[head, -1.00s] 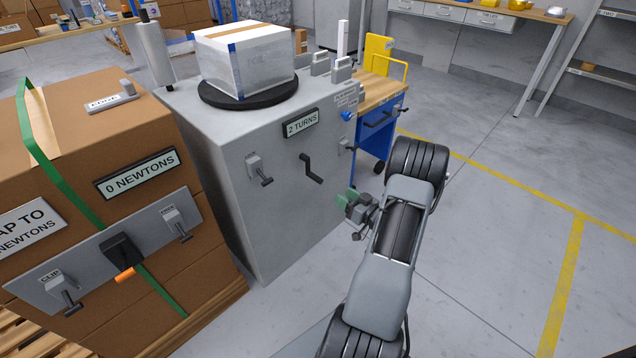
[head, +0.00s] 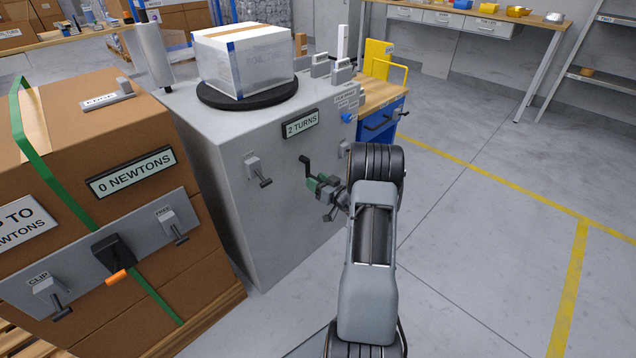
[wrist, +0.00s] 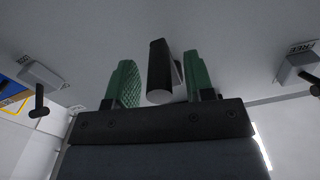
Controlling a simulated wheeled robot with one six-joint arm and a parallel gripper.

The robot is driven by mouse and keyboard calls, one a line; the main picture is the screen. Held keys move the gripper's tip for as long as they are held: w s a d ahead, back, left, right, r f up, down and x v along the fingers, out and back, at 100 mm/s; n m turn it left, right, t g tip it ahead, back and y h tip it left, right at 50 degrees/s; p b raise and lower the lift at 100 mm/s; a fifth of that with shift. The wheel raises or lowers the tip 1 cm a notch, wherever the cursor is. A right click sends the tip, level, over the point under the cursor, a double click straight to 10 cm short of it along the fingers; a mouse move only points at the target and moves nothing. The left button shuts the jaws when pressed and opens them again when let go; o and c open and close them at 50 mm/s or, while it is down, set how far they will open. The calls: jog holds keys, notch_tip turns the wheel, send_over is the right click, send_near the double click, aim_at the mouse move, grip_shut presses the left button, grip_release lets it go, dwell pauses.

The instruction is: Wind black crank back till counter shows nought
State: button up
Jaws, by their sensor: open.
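The black crank (head: 305,166) is on the front of the grey machine cabinet (head: 235,220), below the counter (head: 300,124), which reads 2 TURNS. My gripper (head: 318,185) is at the crank, and its green-padded fingers hide the lower part of the crank in the head view. In the wrist view the black crank handle (wrist: 160,75) stands between the two green fingers of my gripper (wrist: 160,85). The fingers are open, with a gap showing on each side of the handle.
A foil-wrapped box (head: 245,62) sits on a black turntable (head: 250,92) on the cabinet. Levers flank the crank, one at left (head: 258,172) and one at right (head: 343,150). Strapped cartons (head: 190,270) stand close at the left. Floor at the right is clear.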

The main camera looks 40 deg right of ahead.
jog(key=shift+c, duration=0.2)
grip_shut()
dwell(0.3)
jog(key=shift+d, duration=0.1)
